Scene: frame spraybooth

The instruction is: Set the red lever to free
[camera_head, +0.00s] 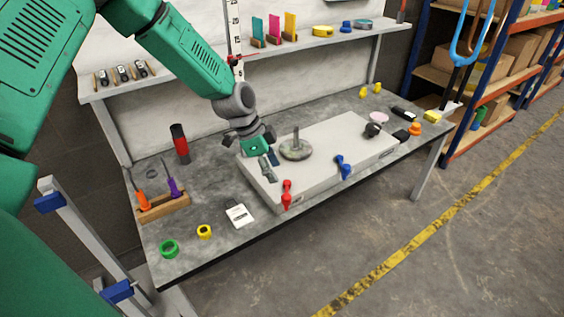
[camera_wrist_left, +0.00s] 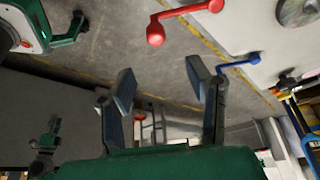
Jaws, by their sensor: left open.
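The red lever (camera_head: 287,194) stands on the front face of a light grey fixture box (camera_head: 335,145) on the bench. It shows large at the top of the left wrist view (camera_wrist_left: 184,20), with a round knob at its near end. My left gripper (camera_head: 269,170) is above the left part of the box, behind and left of the red lever in the head view. Its two dark fingers (camera_wrist_left: 160,82) are spread apart with nothing between them. The red lever is apart from the fingers. Any marking for the lever's positions is too small to read. I cannot make out my right gripper.
A blue lever (camera_head: 343,167) sits on the same box, right of the red one. A round grey disc with a post (camera_head: 296,149) is on top. A white card (camera_head: 239,214), yellow ring (camera_head: 204,231) and green ring (camera_head: 169,248) lie at the bench's front left.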

